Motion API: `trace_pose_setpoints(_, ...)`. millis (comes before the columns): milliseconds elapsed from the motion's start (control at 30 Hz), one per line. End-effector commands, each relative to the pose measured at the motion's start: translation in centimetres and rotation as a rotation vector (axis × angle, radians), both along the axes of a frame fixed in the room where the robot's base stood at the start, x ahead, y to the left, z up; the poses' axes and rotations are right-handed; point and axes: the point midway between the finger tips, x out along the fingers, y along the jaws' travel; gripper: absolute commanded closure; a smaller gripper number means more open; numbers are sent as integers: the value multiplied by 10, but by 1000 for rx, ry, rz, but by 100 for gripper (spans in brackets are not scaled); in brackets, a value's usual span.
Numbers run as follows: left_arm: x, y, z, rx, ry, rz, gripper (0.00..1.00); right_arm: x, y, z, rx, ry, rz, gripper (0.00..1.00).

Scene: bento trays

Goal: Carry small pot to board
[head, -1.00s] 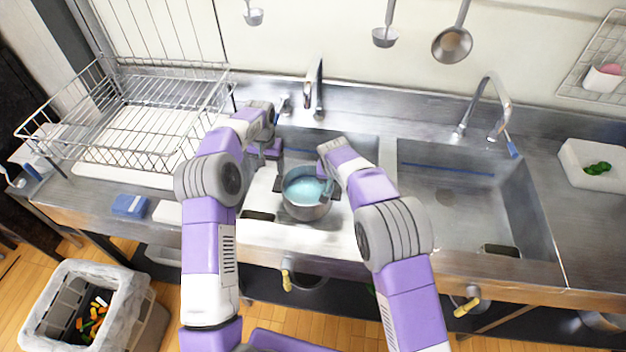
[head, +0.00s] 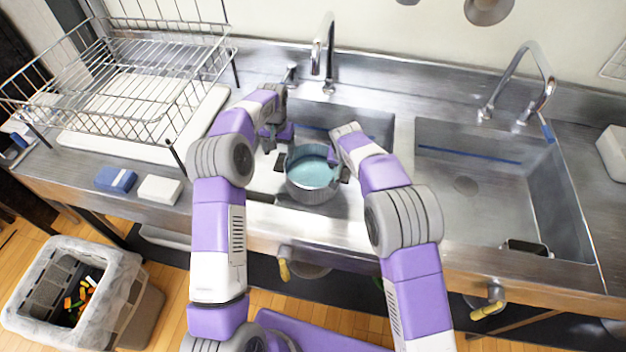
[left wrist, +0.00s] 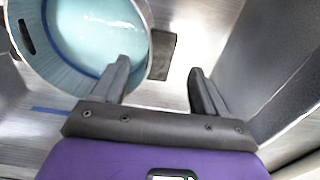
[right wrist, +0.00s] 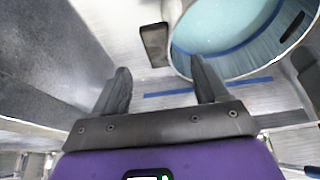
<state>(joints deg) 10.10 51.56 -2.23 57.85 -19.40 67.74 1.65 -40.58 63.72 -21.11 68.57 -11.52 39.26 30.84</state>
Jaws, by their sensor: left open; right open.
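The small pot (head: 313,185) is grey with a pale blue inside and stands upright at the left sink basin. It also shows in the left wrist view (left wrist: 95,40) and the right wrist view (right wrist: 225,30). My left gripper (left wrist: 160,85) is open, with one dark pot handle (left wrist: 163,57) ahead of the gap between its fingers. My right gripper (right wrist: 163,85) is open, with the other handle (right wrist: 154,45) ahead of its gap. Neither gripper holds a handle. A white board (head: 105,148) lies under the dish rack at the left.
The wire dish rack (head: 130,125) stands on the left counter. A blue block (head: 116,180) and a white block (head: 160,189) lie by the front edge. Faucets (head: 322,50) rise behind the basins. The right basin (head: 465,210) is mostly clear.

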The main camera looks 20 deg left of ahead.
Motion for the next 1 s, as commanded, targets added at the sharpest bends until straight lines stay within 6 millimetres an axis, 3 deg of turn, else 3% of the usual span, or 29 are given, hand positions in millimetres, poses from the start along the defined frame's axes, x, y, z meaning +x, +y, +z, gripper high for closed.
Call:
trace_pose_setpoints(433, 0, 0, -5, 0, 1, 0, 27, 1, 0, -5, 0, 0, 0, 26)
trace_pose_setpoints(800, -1, 0, -56, -1, 3, 0, 27, 21, 2, -53, 0, 1, 1, 26)
trace_pose_setpoints(1000, 0, 0, -74, 0, 1, 0, 27, 28, 3, -69, 0, 0, 0, 26)
